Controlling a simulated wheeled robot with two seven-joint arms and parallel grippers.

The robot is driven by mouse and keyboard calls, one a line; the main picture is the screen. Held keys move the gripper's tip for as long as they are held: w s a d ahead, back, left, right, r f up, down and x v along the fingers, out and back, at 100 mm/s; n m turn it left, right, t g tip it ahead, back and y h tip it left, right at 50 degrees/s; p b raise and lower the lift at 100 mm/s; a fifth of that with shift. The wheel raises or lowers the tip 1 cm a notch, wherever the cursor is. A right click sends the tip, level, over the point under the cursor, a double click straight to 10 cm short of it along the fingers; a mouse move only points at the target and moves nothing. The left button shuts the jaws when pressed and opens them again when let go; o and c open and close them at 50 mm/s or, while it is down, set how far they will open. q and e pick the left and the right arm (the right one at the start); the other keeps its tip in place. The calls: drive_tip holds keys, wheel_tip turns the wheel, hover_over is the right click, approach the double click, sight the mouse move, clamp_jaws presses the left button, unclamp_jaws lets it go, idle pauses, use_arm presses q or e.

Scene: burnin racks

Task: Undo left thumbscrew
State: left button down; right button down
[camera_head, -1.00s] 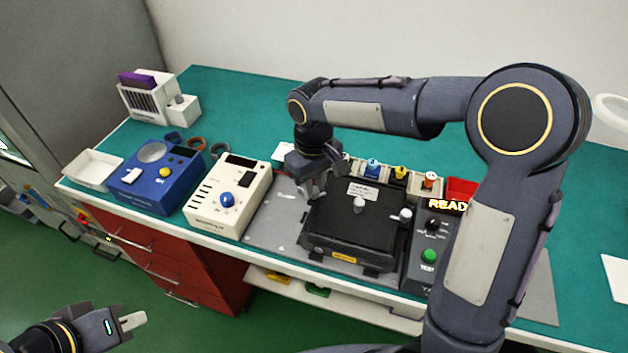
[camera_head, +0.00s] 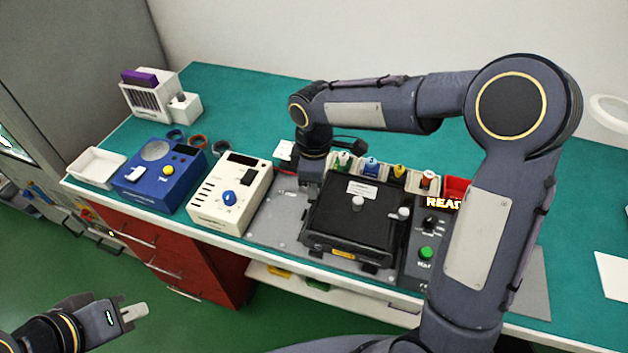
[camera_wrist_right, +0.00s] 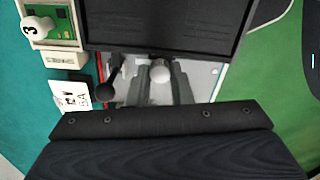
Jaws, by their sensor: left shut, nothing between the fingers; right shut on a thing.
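A black fixture box (camera_head: 345,225) with a labelled lid sits on a grey plate on the bench. White knobs show on its lid (camera_head: 358,203) and on its right side (camera_head: 403,213). My right gripper (camera_head: 311,188) points down at the box's left side. In the right wrist view, my right gripper (camera_wrist_right: 160,84) is shut on a pale round-headed thumbscrew (camera_wrist_right: 160,71), next to the black box edge (camera_wrist_right: 165,40). In the head view this left thumbscrew is hidden by the gripper. My left gripper (camera_head: 133,312) is shut and empty, low at the left, away from the bench.
A white device (camera_head: 232,190) with a blue knob and a blue device (camera_head: 150,190) stand left of the fixture. Several small colour-topped parts (camera_head: 371,167) stand behind it. A black control box (camera_head: 425,235) with a green button is to its right. A black-knobbed lever (camera_wrist_right: 108,90) is close beside the gripper.

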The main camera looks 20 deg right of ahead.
drive_tip(key=shift+n, duration=0.3)
idle(0.4)
drive_tip(key=c, duration=1.3)
unclamp_jaws()
wheel_tip(320, 180, up, 7)
drive_tip(key=shift+r, duration=0.4)
